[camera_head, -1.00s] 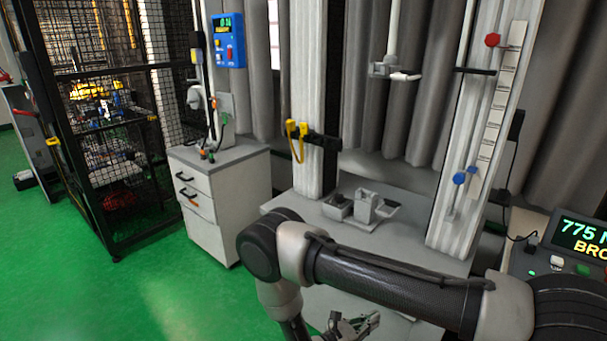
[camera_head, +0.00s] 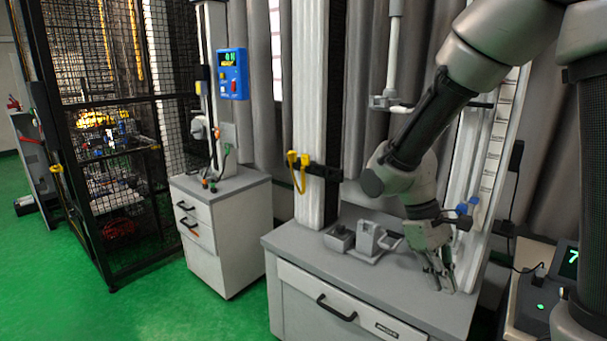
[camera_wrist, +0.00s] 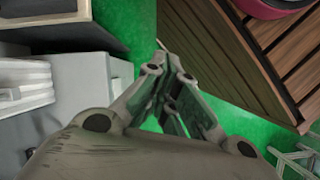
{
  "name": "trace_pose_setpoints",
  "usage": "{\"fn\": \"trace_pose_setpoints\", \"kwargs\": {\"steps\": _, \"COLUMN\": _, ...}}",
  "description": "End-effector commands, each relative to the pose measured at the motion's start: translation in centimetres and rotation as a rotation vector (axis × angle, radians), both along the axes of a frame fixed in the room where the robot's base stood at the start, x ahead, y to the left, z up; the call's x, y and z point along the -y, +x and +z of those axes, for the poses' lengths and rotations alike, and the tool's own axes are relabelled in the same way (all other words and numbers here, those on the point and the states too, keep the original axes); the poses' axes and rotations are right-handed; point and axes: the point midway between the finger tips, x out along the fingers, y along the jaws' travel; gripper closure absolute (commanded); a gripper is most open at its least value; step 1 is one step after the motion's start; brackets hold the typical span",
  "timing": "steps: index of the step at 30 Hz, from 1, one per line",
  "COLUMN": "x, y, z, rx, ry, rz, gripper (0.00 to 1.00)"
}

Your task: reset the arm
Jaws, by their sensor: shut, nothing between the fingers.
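My arm comes in from the top right of the head view and bends down at the wrist. My gripper (camera_head: 441,279) hangs at its end, pointing down, in front of the right part of the grey cabinet top (camera_head: 400,290). I cannot tell from this view how far apart they are. In the wrist view the fingers of my gripper (camera_wrist: 172,78) are shut with nothing between them, and green floor shows around their tips. My forearm and wrist hide part of the tower's right column.
A small metal fixture (camera_head: 366,240) sits on the cabinet top left of my gripper. A smaller drawer cabinet (camera_head: 235,205) and a black mesh cage (camera_head: 100,140) stand left. A display console (camera_head: 535,295) is at right. A wooden slatted thing (camera_wrist: 225,60) shows in the wrist view. Green floor is open at left.

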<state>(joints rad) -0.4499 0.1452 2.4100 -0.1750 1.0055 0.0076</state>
Motion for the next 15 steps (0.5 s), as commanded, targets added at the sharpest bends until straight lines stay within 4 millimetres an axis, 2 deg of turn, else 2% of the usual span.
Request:
{"fn": "trace_pose_setpoints", "kwargs": {"steps": 1, "x": 0.7, "y": -0.6, "z": 1.7, "rx": 0.063, "ry": 0.052, "rz": -0.061, "gripper": 1.0}}
{"fn": "trace_pose_setpoints", "kwargs": {"steps": 3, "x": 1.4, "y": -1.5, "z": 3.6, "rx": 0.141, "ry": 0.116, "rz": -0.138, "gripper": 1.0}}
{"fn": "trace_pose_setpoints", "kwargs": {"steps": 9, "x": 3.9, "y": -4.4, "z": 8.7, "rx": 0.381, "ry": 0.265, "rz": -0.332, "gripper": 1.0}}
{"fn": "trace_pose_setpoints", "kwargs": {"steps": 15, "x": 6.8, "y": -6.6, "z": 13.2, "rx": 0.618, "ry": 0.326, "rz": -0.444, "gripper": 1.0}}
